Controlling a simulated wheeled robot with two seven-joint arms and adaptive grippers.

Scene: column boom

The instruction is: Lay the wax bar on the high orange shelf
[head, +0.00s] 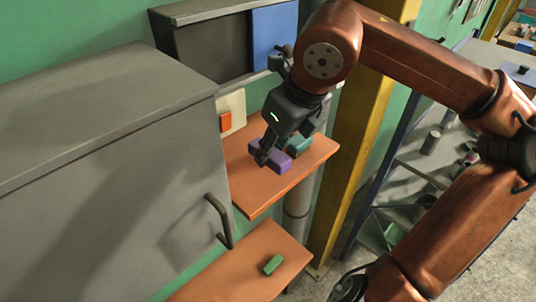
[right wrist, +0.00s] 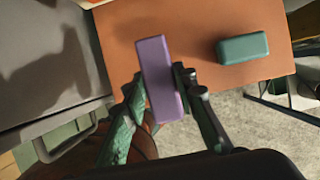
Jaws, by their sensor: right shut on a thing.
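The purple bar, which I take to be the wax bar (head: 282,164), is held in my right gripper (head: 268,153). In the right wrist view, the gripper (right wrist: 158,88) is shut across the middle of the purple bar (right wrist: 158,60), with a finger on each side. The bar is over the high orange shelf (head: 258,192), low and close to its top. I cannot tell whether it touches the shelf. The shelf's orange board also shows in the right wrist view (right wrist: 190,25). My left gripper is not in view.
A teal block (head: 299,146) lies on the high shelf beside the purple bar. A lower orange shelf (head: 235,268) carries a green block (head: 273,264). A grey cabinet (head: 110,190) with a handle (head: 219,222) stands left. A yellow column (head: 350,150) stands right of the shelf.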

